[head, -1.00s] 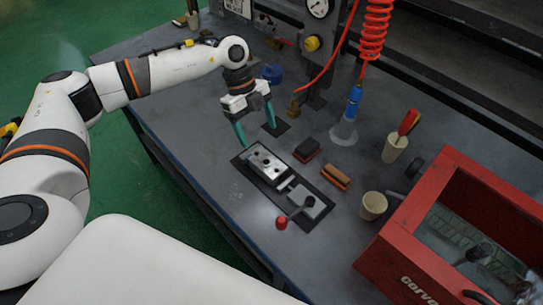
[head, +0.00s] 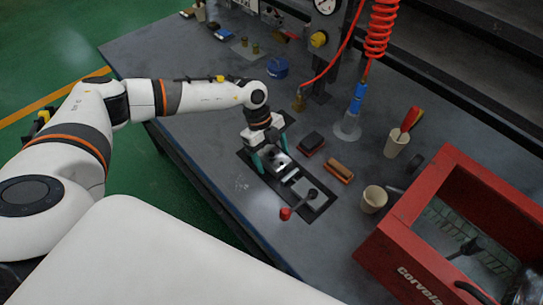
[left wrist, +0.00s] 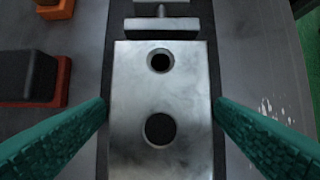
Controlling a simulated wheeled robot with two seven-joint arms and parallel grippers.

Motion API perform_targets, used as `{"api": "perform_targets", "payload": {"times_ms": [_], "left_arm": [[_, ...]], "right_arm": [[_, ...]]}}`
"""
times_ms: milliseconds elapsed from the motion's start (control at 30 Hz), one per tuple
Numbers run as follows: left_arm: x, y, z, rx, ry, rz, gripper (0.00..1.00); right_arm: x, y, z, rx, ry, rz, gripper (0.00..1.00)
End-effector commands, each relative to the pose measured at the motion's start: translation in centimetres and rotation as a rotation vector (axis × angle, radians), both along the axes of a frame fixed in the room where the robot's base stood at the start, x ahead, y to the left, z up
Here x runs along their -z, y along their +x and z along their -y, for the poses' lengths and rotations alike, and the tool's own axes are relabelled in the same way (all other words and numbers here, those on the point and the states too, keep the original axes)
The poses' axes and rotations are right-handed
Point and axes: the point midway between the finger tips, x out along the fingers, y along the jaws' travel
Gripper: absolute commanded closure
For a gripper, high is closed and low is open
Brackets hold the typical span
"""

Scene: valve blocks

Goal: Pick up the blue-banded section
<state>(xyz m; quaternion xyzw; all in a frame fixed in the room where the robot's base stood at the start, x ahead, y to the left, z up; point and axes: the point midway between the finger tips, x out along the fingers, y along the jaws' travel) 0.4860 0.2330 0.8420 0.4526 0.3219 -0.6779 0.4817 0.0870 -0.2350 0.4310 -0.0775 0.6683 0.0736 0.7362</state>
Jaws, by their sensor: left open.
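A grey metal valve block (head: 283,159) with round holes sits in a dark tray on the bench, partly hidden by my gripper in the head view. In the left wrist view, the block (left wrist: 160,95) shows two dark holes, and no blue band can be made out on it. My left gripper (head: 268,160) is open above the block. In the left wrist view, its teal fingers (left wrist: 160,108) stand on either side of the block, with gaps showing. My right gripper is not in view.
A clamp lever with a red knob (head: 286,213) is at the tray's near end. A dark-topped block (head: 311,142) and a brown-topped block (head: 339,171) lie beside the tray.

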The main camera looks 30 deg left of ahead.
Motion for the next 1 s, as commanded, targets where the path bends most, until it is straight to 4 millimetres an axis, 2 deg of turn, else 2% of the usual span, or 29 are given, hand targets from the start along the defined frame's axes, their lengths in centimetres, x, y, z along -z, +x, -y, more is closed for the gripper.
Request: {"api": "perform_targets", "payload": {"times_ms": [467, 867, 1000], "left_arm": [[0.27, 0.00, -0.02, 0.000, 0.000, -0.001, 0.22], [0.28, 0.00, -0.04, 0.000, 0.000, -0.001, 0.85], [0.18, 0.05, 0.00, 0.001, 0.000, 0.001, 0.85]], "right_arm": [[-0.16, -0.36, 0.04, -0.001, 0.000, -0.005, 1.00], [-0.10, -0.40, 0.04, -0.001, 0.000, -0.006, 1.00], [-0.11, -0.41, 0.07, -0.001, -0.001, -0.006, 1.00]]}}
